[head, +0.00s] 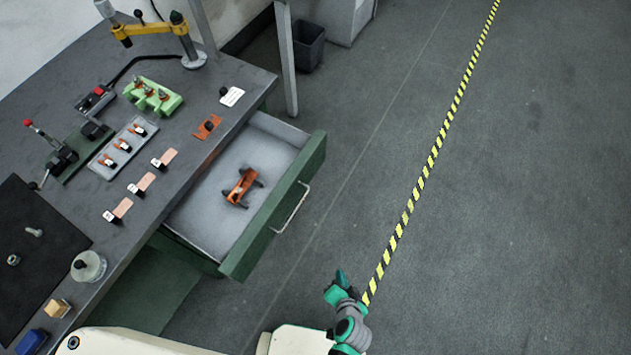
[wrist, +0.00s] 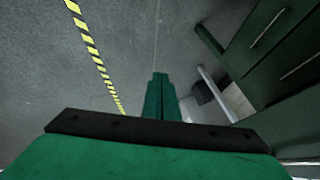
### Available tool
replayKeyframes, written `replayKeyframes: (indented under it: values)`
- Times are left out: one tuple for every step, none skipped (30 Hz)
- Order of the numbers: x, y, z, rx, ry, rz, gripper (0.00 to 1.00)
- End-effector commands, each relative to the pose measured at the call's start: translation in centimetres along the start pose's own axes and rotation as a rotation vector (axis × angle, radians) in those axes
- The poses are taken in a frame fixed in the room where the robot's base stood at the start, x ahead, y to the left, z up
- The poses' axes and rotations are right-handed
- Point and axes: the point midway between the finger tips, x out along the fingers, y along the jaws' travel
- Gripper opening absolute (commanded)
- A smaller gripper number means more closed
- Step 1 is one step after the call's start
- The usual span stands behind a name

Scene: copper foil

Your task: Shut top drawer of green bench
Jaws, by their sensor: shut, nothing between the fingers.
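The green bench's top drawer (head: 280,205) is pulled well out in the head view, its grey inside showing. An orange-and-black part (head: 242,187) lies in it. A pale bar handle (head: 291,208) is on the drawer's front. My gripper (head: 341,276) is in front of the drawer, below and right of the handle in the picture, apart from it over the floor. In the wrist view my gripper's green fingers (wrist: 160,98) are together with nothing between them. Green drawer fronts with handles (wrist: 270,28) show at the upper right there.
The grey bench top (head: 175,205) carries a green block (head: 153,95), a grey tray (head: 123,143), clamps and copper pieces. A dark bin (head: 308,45) stands beyond the bench. The floor right of the drawer is open, crossed by yellow-black tape (head: 430,162).

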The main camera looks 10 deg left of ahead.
Motion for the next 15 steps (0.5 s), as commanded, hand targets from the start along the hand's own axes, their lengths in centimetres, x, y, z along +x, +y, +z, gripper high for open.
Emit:
replayKeyframes:
  values:
    - [1.8, -0.1, -0.6, 0.048, -0.041, -0.030, 0.00]
    - [2.6, -0.2, -0.7, 0.075, -0.069, -0.051, 0.00]
    - [3.7, -0.5, -1.0, 0.112, -0.107, -0.083, 0.00]
    - [4.4, -0.8, -1.3, 0.138, -0.134, -0.109, 0.00]
    - [5.0, -1.2, -1.7, 0.163, -0.161, -0.137, 0.00]
    - [5.8, -1.8, -2.2, 0.195, -0.196, -0.177, 0.00]
    - [6.2, -2.3, -2.8, 0.218, -0.220, -0.209, 0.00]
    - [6.7, -2.9, -3.3, 0.239, -0.246, -0.244, 0.00]
    - [7.1, -3.7, -4.2, 0.263, -0.277, -0.293, 0.00]
    - [7.3, -4.4, -4.9, 0.280, -0.302, -0.332, 0.00]
    - [7.5, -5.2, -5.7, 0.295, -0.324, -0.372, 0.00]
    - [7.6, -6.2, -6.9, 0.312, -0.353, -0.430, 0.00]
    - [7.5, -6.9, -7.8, 0.323, -0.373, -0.474, 0.00]
    - [7.4, -7.6, -8.8, 0.332, -0.392, -0.520, 0.00]
    - [7.1, -8.6, -10.2, 0.342, -0.416, -0.583, 0.00]
